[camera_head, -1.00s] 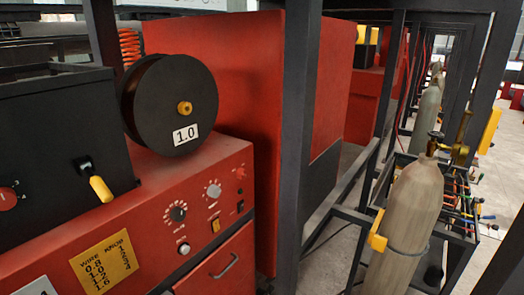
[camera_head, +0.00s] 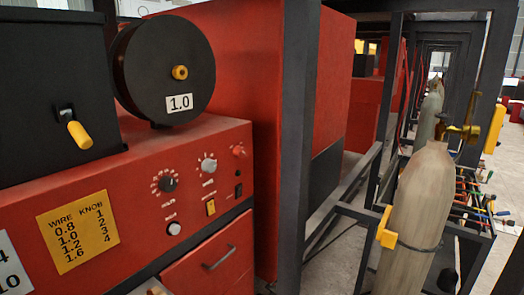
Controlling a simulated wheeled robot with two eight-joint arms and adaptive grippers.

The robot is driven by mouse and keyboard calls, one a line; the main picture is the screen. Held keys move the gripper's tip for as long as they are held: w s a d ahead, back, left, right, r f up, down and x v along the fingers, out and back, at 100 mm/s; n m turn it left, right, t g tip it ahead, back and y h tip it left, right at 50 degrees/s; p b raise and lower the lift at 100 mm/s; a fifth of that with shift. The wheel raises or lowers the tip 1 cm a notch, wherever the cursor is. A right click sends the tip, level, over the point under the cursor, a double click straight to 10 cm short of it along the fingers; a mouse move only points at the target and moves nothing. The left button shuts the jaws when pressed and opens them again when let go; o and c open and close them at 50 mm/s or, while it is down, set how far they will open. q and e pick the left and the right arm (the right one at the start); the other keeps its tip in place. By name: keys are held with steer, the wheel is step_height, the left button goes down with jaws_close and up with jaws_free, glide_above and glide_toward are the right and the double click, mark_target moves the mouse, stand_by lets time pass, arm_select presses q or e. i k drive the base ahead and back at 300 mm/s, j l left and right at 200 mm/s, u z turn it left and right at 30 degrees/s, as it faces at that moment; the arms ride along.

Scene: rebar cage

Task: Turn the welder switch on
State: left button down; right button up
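The red welder (camera_head: 130,185) fills the left of the view. Its front panel carries a yellow rocker switch (camera_head: 210,208), a small black rocker switch (camera_head: 238,190), a black dial (camera_head: 167,184), a grey knob (camera_head: 208,165), a pale round knob (camera_head: 174,228) and a red knob (camera_head: 239,152). A yellow-handled lever (camera_head: 79,134) sticks out of the black box on top. Which switch is the welder switch, and its on or off position, I cannot tell. Neither of my grippers is in view.
A black wire spool (camera_head: 165,85) marked 1.0 sits on the welder. A dark frame post (camera_head: 298,140) stands just right of it. A gas cylinder (camera_head: 412,215) with a brass valve stands further right. A drawer handle (camera_head: 219,258) juts out below the panel.

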mark_target(238, 152)
steer(key=u, duration=1.45)
steer(key=l+z, duration=0.1)
steer(key=z, duration=0.3)
steer(key=l+z, duration=0.15)
steer(key=z, duration=0.2)
steer(key=l+z, duration=0.15)
steer(key=z, duration=0.25)
steer(key=i+l+z, duration=0.2)
steer(key=z, duration=0.15)
steer(key=i+l+z, duration=0.15)
steer(key=i+z, duration=0.25)
